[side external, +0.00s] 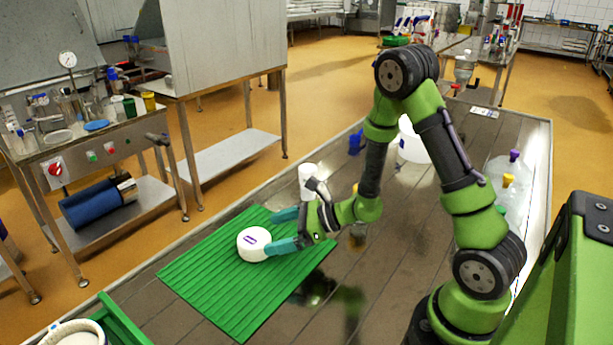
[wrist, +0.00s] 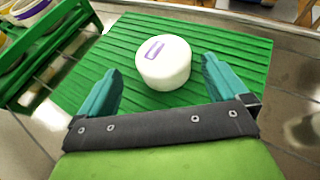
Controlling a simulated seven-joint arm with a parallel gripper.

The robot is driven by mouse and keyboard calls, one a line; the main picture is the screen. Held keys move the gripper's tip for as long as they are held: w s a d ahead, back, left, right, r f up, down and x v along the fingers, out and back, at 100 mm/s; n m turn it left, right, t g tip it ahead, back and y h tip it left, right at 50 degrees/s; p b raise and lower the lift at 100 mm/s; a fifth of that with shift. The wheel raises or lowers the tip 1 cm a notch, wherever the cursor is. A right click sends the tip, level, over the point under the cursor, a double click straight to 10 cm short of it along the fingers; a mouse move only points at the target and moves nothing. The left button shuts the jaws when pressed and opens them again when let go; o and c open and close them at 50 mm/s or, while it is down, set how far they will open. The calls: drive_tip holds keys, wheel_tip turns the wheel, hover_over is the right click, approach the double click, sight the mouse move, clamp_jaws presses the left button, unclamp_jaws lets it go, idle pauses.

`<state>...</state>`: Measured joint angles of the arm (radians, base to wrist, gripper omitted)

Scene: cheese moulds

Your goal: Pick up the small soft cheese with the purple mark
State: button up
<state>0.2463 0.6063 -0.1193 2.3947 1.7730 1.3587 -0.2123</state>
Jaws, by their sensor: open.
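The small soft cheese (side external: 252,246) is a white round with a purple rectangular outline on its top. It sits on the ribbed green mat (side external: 215,291). In the wrist view the cheese (wrist: 164,68) lies just ahead of my gripper, roughly centred between the fingers. My gripper (side external: 285,230) is open, with teal fingers low over the mat, pointing at the cheese. In the wrist view my gripper's fingertips (wrist: 157,75) stand on either side of the cheese's near part, with a visible gap at each side. Nothing is held.
A green rack (side external: 122,322) holding a white round container (side external: 78,334) stands at the lower left; it also shows in the wrist view (wrist: 62,48). Clear jugs with purple and yellow caps (side external: 508,175) stand at the right of the table. The mat around the cheese is clear.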

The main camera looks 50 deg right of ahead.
sight(259, 237)
drive_tip(key=x, duration=0.7)
drive_tip(key=shift+w+f, duration=0.3)
drive_tip(key=shift+f, duration=0.05)
drive_tip(key=c, duration=0.6)
drive_tip(key=shift+r, duration=0.15)
wheel_tip(259, 237, up, 10)
drive_tip(key=shift+f, duration=0.1)
